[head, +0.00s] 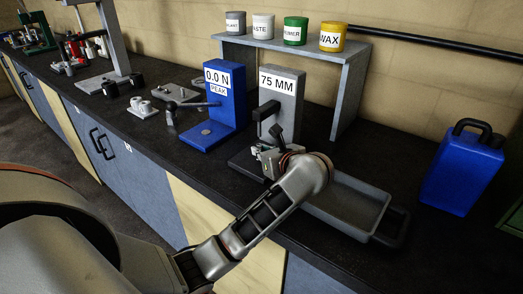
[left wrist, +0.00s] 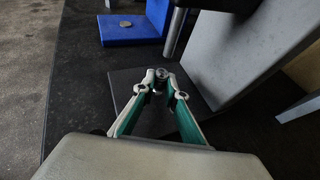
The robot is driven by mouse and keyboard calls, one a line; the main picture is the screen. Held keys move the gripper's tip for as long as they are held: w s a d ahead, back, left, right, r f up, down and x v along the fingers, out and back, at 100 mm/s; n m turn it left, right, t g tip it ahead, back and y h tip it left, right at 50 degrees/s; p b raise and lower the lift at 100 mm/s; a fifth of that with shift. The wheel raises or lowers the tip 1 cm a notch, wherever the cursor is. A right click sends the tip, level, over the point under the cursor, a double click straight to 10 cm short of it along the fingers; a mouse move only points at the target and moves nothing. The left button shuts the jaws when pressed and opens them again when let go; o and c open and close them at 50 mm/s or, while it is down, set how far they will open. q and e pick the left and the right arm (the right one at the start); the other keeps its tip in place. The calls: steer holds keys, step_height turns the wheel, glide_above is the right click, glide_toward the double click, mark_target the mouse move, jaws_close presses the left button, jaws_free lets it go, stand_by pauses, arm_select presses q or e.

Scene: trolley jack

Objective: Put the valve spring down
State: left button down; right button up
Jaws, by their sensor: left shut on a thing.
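My left gripper (head: 266,152) is in front of the grey stand marked "75 MM" (head: 280,92). In the left wrist view its two fingers (left wrist: 161,86) converge and are shut on a small metallic piece, which I take to be the valve spring (left wrist: 160,76). The piece is above the stand's dark base plate (left wrist: 124,88); I cannot tell whether it touches the plate. In the head view the spring is not distinguishable behind the gripper. A dark plunger (left wrist: 175,34) of the stand hangs just beyond the fingertips. My right gripper is not in view.
A blue tester marked "0.0 N PEAK" (head: 226,93) stands to the left, a round disc on its base (left wrist: 125,25). A grey tray (head: 347,203) lies to the right, and a blue can (head: 461,174) beyond it. A shelf (head: 349,92) with labelled tins stands behind.

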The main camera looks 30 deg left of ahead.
arm_select(q)
steer(key=shift+f, duration=0.2)
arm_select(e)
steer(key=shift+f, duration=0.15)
arm_select(q)
steer(key=c, duration=2)
jaws_free()
steer(key=shift+c, duration=0.2)
steer(key=shift+r, duration=0.2)
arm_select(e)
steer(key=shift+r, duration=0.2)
